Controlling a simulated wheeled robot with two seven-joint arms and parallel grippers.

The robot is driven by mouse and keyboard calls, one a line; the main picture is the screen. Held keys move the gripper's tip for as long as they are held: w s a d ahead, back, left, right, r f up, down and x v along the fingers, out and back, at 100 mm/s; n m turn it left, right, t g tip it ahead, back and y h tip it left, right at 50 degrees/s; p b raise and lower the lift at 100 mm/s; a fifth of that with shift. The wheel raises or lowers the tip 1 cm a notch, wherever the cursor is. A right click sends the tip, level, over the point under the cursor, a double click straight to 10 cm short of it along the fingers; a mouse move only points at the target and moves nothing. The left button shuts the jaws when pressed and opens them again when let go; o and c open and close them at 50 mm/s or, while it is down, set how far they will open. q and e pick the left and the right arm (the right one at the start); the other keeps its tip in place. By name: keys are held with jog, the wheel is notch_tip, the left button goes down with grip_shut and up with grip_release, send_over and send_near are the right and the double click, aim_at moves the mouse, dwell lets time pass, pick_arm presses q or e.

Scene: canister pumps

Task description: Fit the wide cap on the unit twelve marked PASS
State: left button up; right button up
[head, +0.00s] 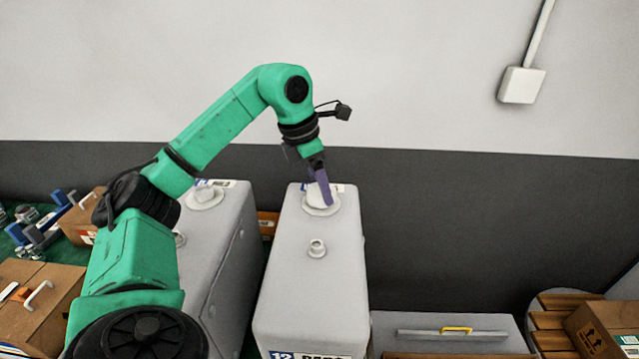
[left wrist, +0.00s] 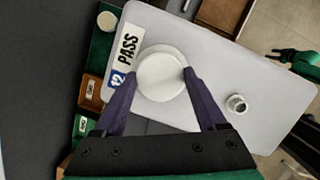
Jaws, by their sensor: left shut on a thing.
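The unit twelve (head: 312,300) is a tall pale grey canister, with a "12 PASS" label (left wrist: 124,58) on its top and another cut off at the bottom of the head view. The wide cap (left wrist: 162,76) is a round white disc. My left gripper (head: 325,190) points down at the far end of the unit's top, its purple fingers shut on the cap's sides. The cap (head: 314,192) is right over a round white collar (head: 320,209). The fingers partly hide it, and I cannot tell whether it is seated. My right gripper is not clearly seen.
A small spout (head: 317,248) stands nearer on the same top. A similar grey canister (head: 225,235) with a white fitting stands close at left. Cardboard boxes (head: 40,285) lie at left. A grey case (head: 450,335) and a wooden-slat piece (head: 552,320) are at right. A dark green part (left wrist: 297,60) shows at right.

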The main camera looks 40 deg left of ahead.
pick_arm(q)
jog(key=shift+f, duration=0.15)
jog(key=o, duration=1.2)
jog(key=shift+o, duration=0.2)
notch_tip(320, 180, up, 9)
jog(key=p, duration=0.9)
